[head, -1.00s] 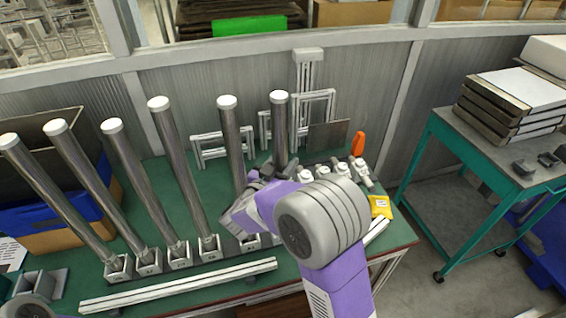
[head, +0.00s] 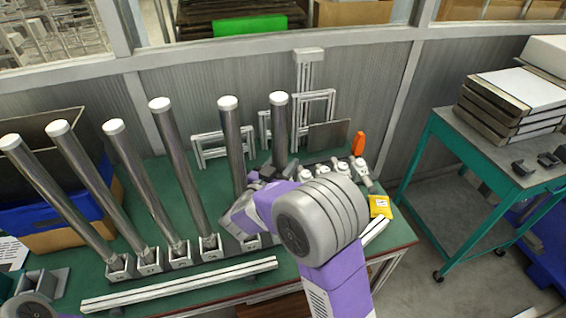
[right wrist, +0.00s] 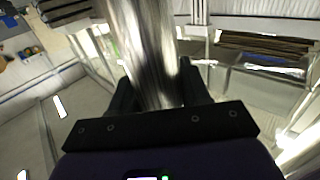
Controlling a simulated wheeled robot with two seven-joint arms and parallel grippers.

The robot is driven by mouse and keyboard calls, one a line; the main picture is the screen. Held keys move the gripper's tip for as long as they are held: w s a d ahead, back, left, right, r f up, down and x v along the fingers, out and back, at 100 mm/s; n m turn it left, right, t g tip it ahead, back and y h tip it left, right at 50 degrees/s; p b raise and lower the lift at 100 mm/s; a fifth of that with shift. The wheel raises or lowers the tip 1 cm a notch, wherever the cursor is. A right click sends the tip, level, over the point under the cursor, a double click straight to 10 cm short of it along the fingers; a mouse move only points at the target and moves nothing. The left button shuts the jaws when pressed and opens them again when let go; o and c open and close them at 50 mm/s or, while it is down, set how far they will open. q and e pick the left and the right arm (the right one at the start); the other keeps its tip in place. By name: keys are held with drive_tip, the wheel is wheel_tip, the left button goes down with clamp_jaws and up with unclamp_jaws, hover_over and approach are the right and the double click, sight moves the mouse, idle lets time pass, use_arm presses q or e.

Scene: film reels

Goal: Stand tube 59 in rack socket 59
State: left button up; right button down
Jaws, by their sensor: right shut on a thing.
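Several tall grey metal tubes with white caps lean or stand along the green bench. My right gripper (head: 268,178) appears shut on the rightmost tube (head: 279,128); my own wrist hides its lower end, so I cannot tell whether it is in a socket. In the right wrist view the tube (right wrist: 150,50) runs between the two dark fingers (right wrist: 160,92). Another tube (head: 234,150) stands just left of the gripper. A row of rack sockets (head: 180,256) holds tube bottoms at the left; its numbers are too small to read. My left gripper is not in view.
A pale rail (head: 180,285) lies along the bench (head: 70,283) front. Small white-topped fittings (head: 325,175), an orange object (head: 358,144) and a yellow item (head: 380,206) sit at the right. A blue bin (head: 60,222) stands at the left. A teal cart (head: 465,150) stands farther right.

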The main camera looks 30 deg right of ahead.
idle(0.7)
drive_tip(key=shift+f, duration=0.7)
idle(0.4)
drive_tip(key=c, duration=0.8)
unclamp_jaws()
drive_tip(key=shift+a, duration=0.1)
drive_tip(key=p+v, duration=0.1)
drive_tip(key=v, duration=0.9)
drive_tip(key=shift+s+a, duration=0.3)
